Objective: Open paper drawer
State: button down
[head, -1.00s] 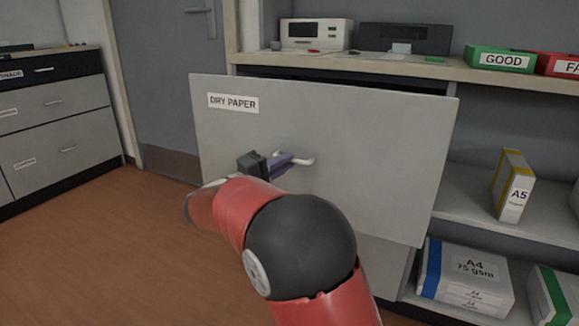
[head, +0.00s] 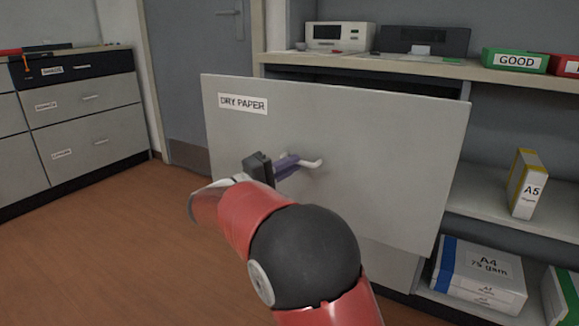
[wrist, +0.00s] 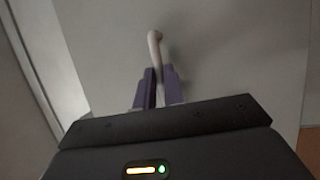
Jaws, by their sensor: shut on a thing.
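The paper drawer (head: 390,150) has a large grey front labelled DRY PAPER. It stands out from the cabinet, with a dark gap behind its top edge. Its pale bar handle (head: 313,163) sits at the middle of the front. My gripper (head: 291,167) is shut on the handle, its purple fingers on either side of the bar. In the wrist view the handle (wrist: 155,48) runs down between the two fingers (wrist: 158,88). The inside of the drawer is hidden behind its front.
A grey drawer cabinet (head: 90,145) stands at the left, beside a door (head: 195,70). A counter (head: 400,66) above holds machines and a green GOOD tray (head: 515,60). Shelves at the right hold an A5 box (head: 527,185) and A4 paper (head: 480,270). Brown floor is clear at left.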

jog(key=c, duration=1.5)
grip_release()
jog(key=v, duration=0.7)
jog(key=shift+s+a, duration=0.2)
jog(key=shift+a, duration=0.15)
jog(key=shift+f, duration=0.15)
